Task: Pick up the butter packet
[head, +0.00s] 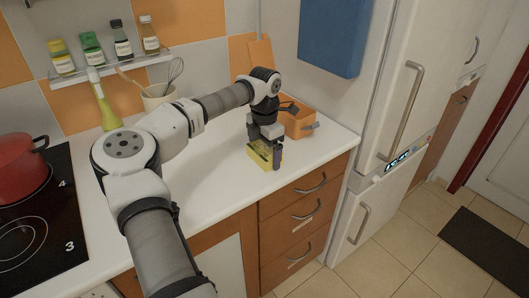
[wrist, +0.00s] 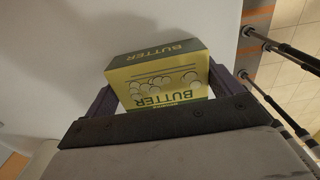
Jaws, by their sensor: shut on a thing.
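The butter packet (head: 261,158) is a yellow box with dark green lettering. In the head view it is at the right part of the white counter, under my gripper (head: 265,147). In the wrist view the butter packet (wrist: 160,75) sits between the two fingers of my gripper (wrist: 165,92), which are shut on its sides. "BUTTER" reads on two of its faces. I cannot tell whether its underside touches the counter.
An orange container (head: 299,123) stands just behind and right of the packet. A utensil pot (head: 158,97) and an oil bottle (head: 105,108) stand along the wall. A red pot (head: 22,167) is on the hob at left. The counter (head: 215,180) left of the packet is clear.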

